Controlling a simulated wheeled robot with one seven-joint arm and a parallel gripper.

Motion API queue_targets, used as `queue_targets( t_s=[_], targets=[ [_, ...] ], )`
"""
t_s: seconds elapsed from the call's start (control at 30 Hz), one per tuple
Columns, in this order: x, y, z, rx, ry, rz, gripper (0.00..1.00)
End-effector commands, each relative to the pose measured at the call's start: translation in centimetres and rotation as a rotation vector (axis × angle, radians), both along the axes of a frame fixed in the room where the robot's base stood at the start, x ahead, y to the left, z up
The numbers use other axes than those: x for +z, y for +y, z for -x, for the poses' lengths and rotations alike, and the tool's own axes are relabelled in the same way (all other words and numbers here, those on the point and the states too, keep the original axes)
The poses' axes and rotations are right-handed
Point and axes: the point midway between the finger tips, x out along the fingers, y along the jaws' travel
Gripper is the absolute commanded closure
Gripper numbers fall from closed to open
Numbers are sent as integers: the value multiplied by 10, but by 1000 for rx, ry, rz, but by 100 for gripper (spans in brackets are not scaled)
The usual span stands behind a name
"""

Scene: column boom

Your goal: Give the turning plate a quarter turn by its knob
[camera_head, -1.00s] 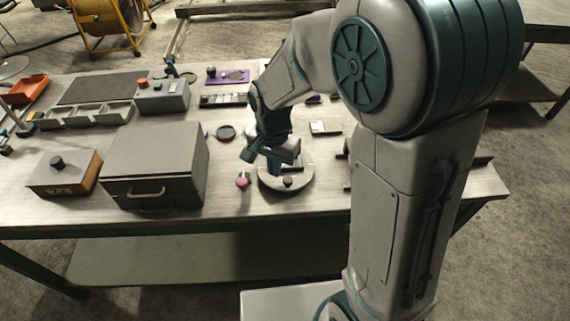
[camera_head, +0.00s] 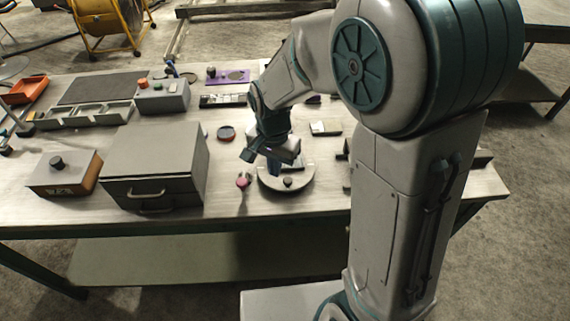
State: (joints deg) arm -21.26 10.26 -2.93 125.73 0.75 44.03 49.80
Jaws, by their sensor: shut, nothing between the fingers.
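The turning plate (camera_head: 301,182) is a pale round disc on the table, right of the grey drawer box. A small dark knob (camera_head: 288,182) shows on its front part. My gripper (camera_head: 273,168) is shut and empty, pointing down over the back left part of the plate, behind and left of the knob. The gripper and wrist hide the back of the plate. I cannot tell whether the fingertips touch the plate.
A pink-topped piece (camera_head: 242,181) stands close left of the plate. The grey drawer box (camera_head: 155,165) and a box with a black dial (camera_head: 64,172) are further left. The table front (camera_head: 262,208) is bare.

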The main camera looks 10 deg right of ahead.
Motion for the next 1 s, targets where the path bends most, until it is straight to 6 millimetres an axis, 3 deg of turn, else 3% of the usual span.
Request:
queue_targets(
  t_s=[0.43,1.0],
  targets=[
    [-2,0,0,0,0,0,100],
    [-25,0,0,0,0,0,100]
  ],
)
